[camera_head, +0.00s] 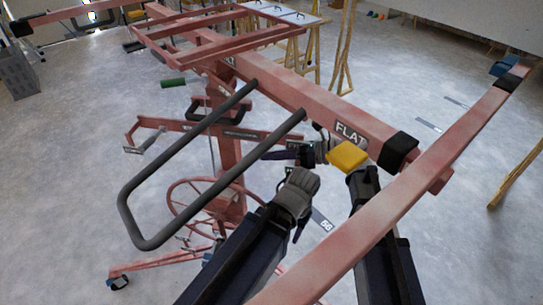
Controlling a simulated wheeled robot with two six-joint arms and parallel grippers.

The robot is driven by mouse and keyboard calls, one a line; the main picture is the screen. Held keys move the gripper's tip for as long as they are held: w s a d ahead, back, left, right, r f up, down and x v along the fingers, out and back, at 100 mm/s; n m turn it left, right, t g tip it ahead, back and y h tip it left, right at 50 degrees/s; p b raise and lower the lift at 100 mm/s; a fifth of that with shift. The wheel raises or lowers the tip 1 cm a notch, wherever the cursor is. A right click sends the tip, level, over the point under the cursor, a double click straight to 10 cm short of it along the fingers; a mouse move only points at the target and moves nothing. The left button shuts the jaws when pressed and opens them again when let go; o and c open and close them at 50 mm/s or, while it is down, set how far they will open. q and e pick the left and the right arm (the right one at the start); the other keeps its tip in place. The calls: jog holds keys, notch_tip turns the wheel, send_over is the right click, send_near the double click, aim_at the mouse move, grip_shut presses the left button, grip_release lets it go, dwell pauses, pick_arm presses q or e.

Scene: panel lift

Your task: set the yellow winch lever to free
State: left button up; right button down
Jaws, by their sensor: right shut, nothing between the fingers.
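A yellow block-shaped piece (348,155) sits under the FLAT label on the red beam of the panel lift. I cannot tell whether it is the winch lever; no other yellow lever shows clearly. My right gripper (275,155) is shut and empty, left of the yellow piece, close to the red mast (228,165). The yellow piece hides part of my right wrist. My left gripper (301,228) is lower, in front of the mast; its fingers point down and their opening is unclear. A red handwheel (205,210) stands at the mast, partly hidden.
A long red bar (430,170) crosses in front of my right arm. A dark grey tubular loop (155,182) reaches out left of my grippers. A green handle (173,83) sticks out at upper left. Open concrete floor (60,200) lies at left.

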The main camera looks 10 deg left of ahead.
jog(key=shift+r, duration=0.15)
dwell(0.5)
notch_tip(320, 180, down, 4)
jog(key=s+b, duration=0.2)
jog(key=b, duration=0.2)
jog(key=p+v, duration=0.2)
jog(key=v, duration=0.7)
jog(key=shift+w+d+r+p, duration=0.3)
jog(key=shift+w+r, duration=0.05)
jog(key=shift+w, duration=0.05)
